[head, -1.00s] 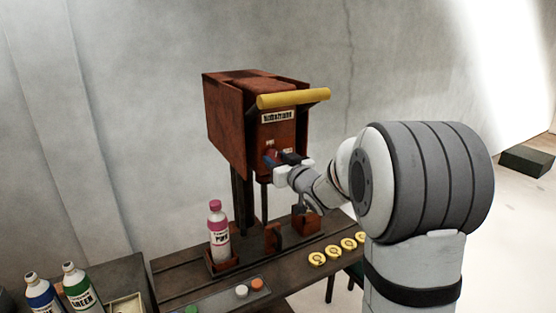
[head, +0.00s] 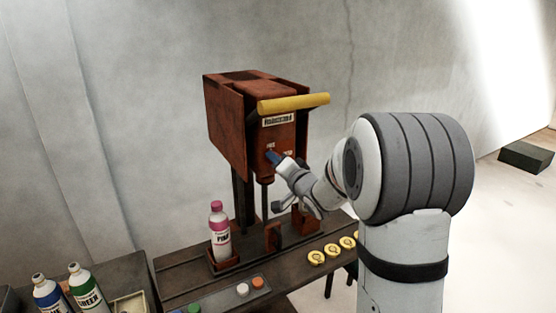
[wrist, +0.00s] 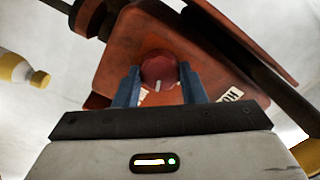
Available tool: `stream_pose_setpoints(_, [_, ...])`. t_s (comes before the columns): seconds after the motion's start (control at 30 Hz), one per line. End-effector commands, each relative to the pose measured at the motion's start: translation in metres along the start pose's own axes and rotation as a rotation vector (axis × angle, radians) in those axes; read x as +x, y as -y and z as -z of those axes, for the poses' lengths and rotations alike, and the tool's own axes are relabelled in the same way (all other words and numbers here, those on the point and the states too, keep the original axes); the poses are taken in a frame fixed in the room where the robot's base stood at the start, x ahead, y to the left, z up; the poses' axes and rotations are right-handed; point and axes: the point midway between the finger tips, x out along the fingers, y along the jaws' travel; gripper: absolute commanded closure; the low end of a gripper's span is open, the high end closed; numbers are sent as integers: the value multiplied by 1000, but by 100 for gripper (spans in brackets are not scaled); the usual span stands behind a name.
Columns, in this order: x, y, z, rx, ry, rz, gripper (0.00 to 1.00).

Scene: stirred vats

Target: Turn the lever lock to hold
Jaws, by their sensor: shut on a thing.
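A rust-red machine (head: 228,125) stands on the bench with a yellow lever bar (head: 293,103) across its front top. On its front is the lock, a round dark red knob (wrist: 158,71) with a white mark, seen in the wrist view. My gripper (wrist: 160,84) is shut on the knob, one blue-grey finger on each side. The knob's white mark points towards the gripper's palm. A partly hidden white label (wrist: 231,95) beginning "HO" lies to the right of the knob. In the head view my gripper (head: 275,157) hides most of the knob.
A pink-labelled bottle (head: 220,235) stands in a holder below the machine. Several yellow discs (head: 316,257) lie on the bench to its right. Blue (head: 47,295) and green (head: 87,288) bottles stand at left.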

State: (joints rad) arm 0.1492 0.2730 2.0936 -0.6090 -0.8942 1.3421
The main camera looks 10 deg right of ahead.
Motion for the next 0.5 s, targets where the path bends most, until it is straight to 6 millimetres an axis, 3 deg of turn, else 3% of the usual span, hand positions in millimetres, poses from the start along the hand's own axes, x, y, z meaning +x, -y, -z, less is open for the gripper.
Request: stream_pose_setpoints(0.5, [0, 0, 1, 335, -1, -1, 86])
